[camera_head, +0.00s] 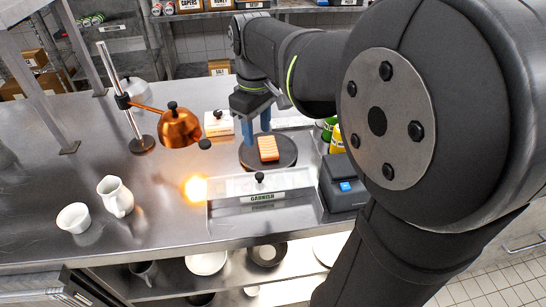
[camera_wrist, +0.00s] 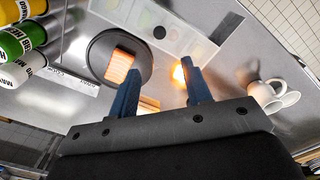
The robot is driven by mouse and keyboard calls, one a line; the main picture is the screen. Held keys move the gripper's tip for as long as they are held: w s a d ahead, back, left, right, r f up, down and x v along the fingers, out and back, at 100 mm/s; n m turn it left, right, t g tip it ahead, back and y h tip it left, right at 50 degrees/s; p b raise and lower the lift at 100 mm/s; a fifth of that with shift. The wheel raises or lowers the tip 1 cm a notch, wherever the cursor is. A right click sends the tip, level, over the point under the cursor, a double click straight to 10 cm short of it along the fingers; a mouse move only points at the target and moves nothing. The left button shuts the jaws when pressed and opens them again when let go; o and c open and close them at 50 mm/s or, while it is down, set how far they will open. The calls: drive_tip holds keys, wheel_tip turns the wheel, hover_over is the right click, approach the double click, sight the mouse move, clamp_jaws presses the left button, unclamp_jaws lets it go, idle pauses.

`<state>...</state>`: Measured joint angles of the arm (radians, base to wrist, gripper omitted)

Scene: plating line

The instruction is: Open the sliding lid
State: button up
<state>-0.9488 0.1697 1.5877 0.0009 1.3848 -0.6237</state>
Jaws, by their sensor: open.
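A long, low garnish box with a "GARNISH" label (camera_head: 262,197) stands near the front of the counter. Its pale see-through lid (camera_head: 228,184) carries a black knob (camera_head: 260,177); the knob also shows in the wrist view (camera_wrist: 159,32). Coloured round contents show faintly through the lid. A smaller pale box (camera_head: 217,127) with a black knob (camera_head: 218,114) stands behind, left of my gripper. My gripper (camera_head: 257,124) has blue fingers pointing down, apart and empty, behind the dark round plate.
The dark plate (camera_head: 247,158) bears an orange block (camera_head: 268,149). A copper lamp (camera_head: 180,127) hangs at left, with a bright glow below. A dark device (camera_head: 343,186) and colourful bottles (camera_head: 336,141) stand right. A white jug (camera_head: 117,196) and cup (camera_head: 73,217) are far left.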

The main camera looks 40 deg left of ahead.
sight(259, 175)
wheel_tip(259, 175, down, 14)
drive_tip(key=shift+f, duration=0.1)
idle(0.4)
clamp_jaws()
